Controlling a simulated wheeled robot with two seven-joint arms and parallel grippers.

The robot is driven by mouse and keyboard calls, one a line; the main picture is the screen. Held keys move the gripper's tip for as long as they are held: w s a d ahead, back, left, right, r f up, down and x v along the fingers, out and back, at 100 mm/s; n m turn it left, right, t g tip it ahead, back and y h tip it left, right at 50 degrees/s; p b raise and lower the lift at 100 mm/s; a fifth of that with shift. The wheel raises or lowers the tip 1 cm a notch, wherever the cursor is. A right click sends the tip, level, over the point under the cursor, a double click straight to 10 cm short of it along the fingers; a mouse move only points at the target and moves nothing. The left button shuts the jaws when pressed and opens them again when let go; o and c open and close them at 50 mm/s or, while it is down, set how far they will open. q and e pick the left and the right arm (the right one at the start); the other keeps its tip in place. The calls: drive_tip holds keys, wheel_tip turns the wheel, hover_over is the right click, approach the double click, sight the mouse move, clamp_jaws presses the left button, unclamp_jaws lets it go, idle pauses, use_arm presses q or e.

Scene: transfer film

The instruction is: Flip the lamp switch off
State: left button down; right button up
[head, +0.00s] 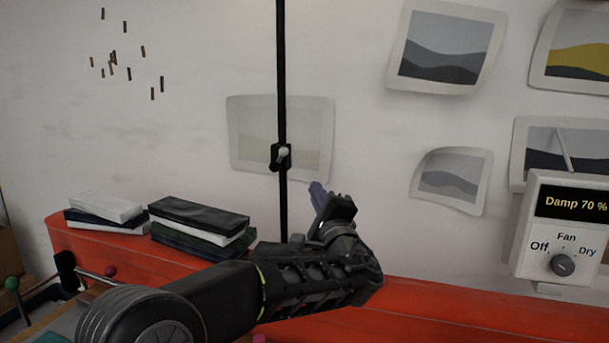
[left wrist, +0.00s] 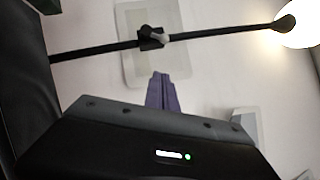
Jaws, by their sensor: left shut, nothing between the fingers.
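The lamp's black pole (head: 282,60) stands upright before the wall, with a small switch (head: 283,154) in a black housing and a pale lever. In the left wrist view the pole (left wrist: 95,50) runs across the picture, with the switch (left wrist: 152,38) on it and a lit lamp head (left wrist: 300,30) at the right end. My left gripper (head: 317,190) is shut and empty, with purple fingertips just right of the pole and below the switch, apart from it in the picture. Its fingers also show in the left wrist view (left wrist: 162,88). The right gripper is not in view.
A red bench (head: 450,318) runs along the wall. Stacks of dark and white packets (head: 200,220) lie on it at left. A control box with a dial (head: 562,265) stands at right. Prints (head: 449,47) hang on the wall.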

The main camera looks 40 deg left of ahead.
sight(280, 157)
use_arm(q)
drive_tip(key=s+a+r+p+x, duration=0.1)
drive_tip(key=p+x, duration=0.5)
drive_tip(key=x, duration=0.6)
drive_tip(key=shift+s+a, duration=0.4)
drive_tip(key=shift+s, duration=0.05)
